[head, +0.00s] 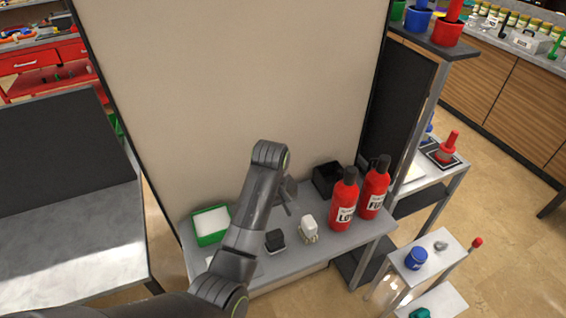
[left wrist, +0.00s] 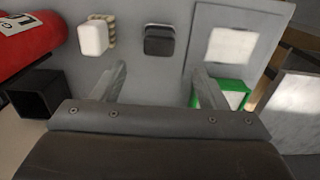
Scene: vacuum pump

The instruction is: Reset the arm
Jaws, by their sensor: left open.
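My left gripper (head: 289,197) hangs over the grey shelf (head: 350,245), in front of the beige back panel. In the left wrist view its two fingers (left wrist: 160,78) are spread apart with nothing between them. A black block (head: 275,240) and a white block (head: 309,228) sit on the shelf below it. In the left wrist view the black block (left wrist: 159,41) and white block (left wrist: 93,38) are beyond the fingers, apart from them. My right gripper is not in view.
A green tray (head: 197,239) with white contents stands left of my arm. Two red bottles (head: 343,205) (head: 374,190) and an open black box (head: 325,178) stand right of the gripper. A small stand with a blue pot (head: 416,258) is at lower right. A beige panel (head: 230,80) rises behind.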

